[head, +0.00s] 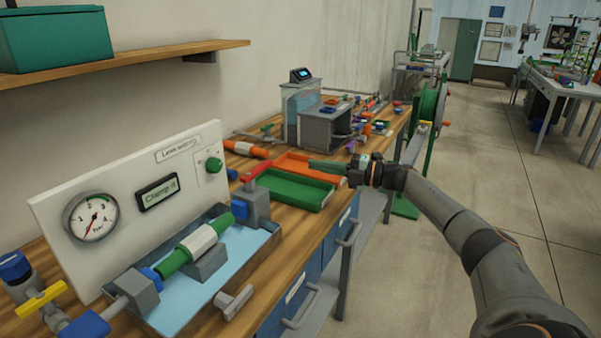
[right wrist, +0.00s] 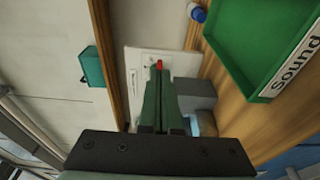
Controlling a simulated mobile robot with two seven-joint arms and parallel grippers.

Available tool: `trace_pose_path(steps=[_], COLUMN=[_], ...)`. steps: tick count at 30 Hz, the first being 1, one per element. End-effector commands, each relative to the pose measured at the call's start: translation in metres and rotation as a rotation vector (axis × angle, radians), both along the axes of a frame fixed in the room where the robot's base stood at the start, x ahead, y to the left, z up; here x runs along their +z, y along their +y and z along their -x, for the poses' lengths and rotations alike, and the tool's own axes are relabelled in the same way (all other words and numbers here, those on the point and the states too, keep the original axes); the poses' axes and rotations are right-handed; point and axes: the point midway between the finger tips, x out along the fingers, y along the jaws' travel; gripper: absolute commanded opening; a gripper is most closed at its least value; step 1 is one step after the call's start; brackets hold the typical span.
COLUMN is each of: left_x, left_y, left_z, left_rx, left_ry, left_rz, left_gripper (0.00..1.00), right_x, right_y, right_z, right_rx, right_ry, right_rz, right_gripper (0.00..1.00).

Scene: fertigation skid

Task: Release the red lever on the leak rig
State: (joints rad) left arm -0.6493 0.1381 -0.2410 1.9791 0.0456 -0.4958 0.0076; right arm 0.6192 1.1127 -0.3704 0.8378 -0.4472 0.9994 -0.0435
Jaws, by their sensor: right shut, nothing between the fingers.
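The leak rig (head: 140,188) has a white panel with a gauge and a small display that seems to read "Clamp it". Its red lever (head: 257,174) sits on a grey block at the rig's right end and slants up to the right. A green pipe with a white sleeve (head: 197,242) lies in the rig's blue tray, between end fittings. My right gripper (head: 314,164) is shut and empty, right of the lever and apart from it in the head view. In the right wrist view, the red lever (right wrist: 159,64) shows just beyond the green fingertips (right wrist: 159,75). My left gripper is not in view.
A green tray (head: 292,196) and an orange tray (head: 318,168) lie beside the rig. The green tray (right wrist: 255,92) bears a "Sound" label in the wrist view. An orange-and-white pipe (head: 246,149) lies behind the lever. A shelf (head: 130,58) hangs above.

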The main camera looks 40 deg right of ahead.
Motion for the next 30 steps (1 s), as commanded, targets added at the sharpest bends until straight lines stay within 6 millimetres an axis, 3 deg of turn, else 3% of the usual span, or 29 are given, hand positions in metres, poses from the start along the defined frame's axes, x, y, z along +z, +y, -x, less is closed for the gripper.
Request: trace_pose_path(steps=[3,9,30], left_x=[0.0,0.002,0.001], left_y=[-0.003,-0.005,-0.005], left_z=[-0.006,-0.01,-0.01], left_rx=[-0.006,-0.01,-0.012], left_ry=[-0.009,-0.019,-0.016], left_rz=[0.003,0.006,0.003], left_gripper=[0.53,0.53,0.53], right_x=[0.0,0.0,0.0], right_y=[-0.017,-0.029,-0.031], right_z=[0.007,0.013,0.015], right_rx=[-0.003,-0.001,0.0], right_ry=[-0.002,0.0,0.002], right_rz=[0.0,0.001,0.001], right_gripper=[0.0,0.0,0.0])
